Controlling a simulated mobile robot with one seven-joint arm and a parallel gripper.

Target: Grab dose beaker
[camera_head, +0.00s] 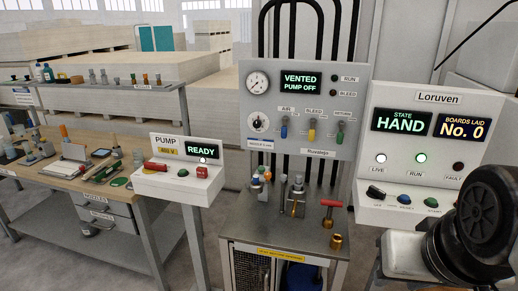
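I cannot make out a dose beaker for certain; the small items are too small to tell apart. Several small vessels and tools also lie on the wooden workbench (60,181) at the left. A black, rounded part of my own arm shows at the lower right, in front of the Loruven panel. My gripper's fingers are not in view.
A pump box (185,168) reading READY stands between workbench and cabinet. A gauge panel (300,105) rises behind the cabinet, and the Loruven panel (420,150) stands to its right. A red T-handle (330,212) and brass fittings (336,241) crowd the cabinet's right side. Floor shows at the lower left.

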